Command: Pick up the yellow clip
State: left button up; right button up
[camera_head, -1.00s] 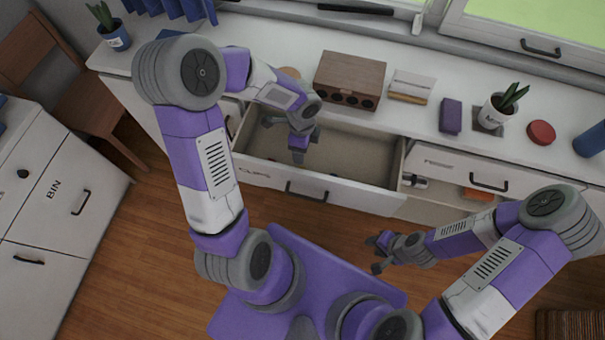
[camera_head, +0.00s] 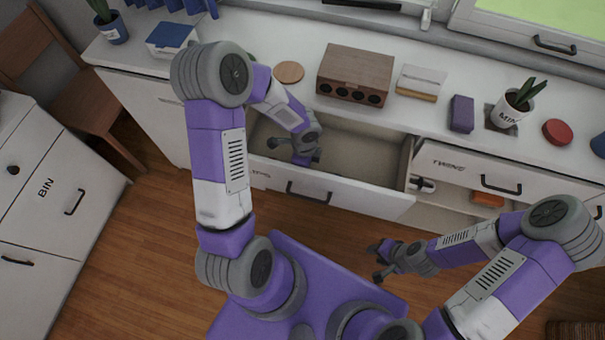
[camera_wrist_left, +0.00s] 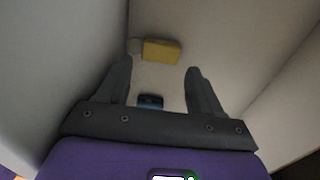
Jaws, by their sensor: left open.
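The yellow clip (camera_wrist_left: 161,52) lies on the floor of the open drawer (camera_head: 375,157) in the left wrist view, just beyond my fingertips and roughly centred between them. My left gripper (camera_head: 295,152) reaches down into the left part of this drawer. In the left wrist view, its two fingers (camera_wrist_left: 158,68) are spread apart with nothing held between them. The clip cannot be made out in the head view, where my left arm covers part of the drawer. My right gripper (camera_head: 377,263) is open and empty above the wooden floor, away from the drawer.
A small blue object (camera_wrist_left: 151,101) lies in the drawer, nearer my gripper's base than the clip. Drawer walls rise close on both sides. A second open drawer (camera_head: 462,188) is to the right. A wooden box (camera_head: 353,75) and a purple block (camera_head: 461,113) stand on the counter.

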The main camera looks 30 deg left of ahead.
pick_arm(q)
notch_tip(320, 180, down, 4)
jog(key=shift+f+b, duration=0.25)
jog(key=shift+b, duration=0.65)
jog(key=shift+r, duration=0.1)
jog(key=c, duration=0.8)
jog(key=shift+r, duration=0.15)
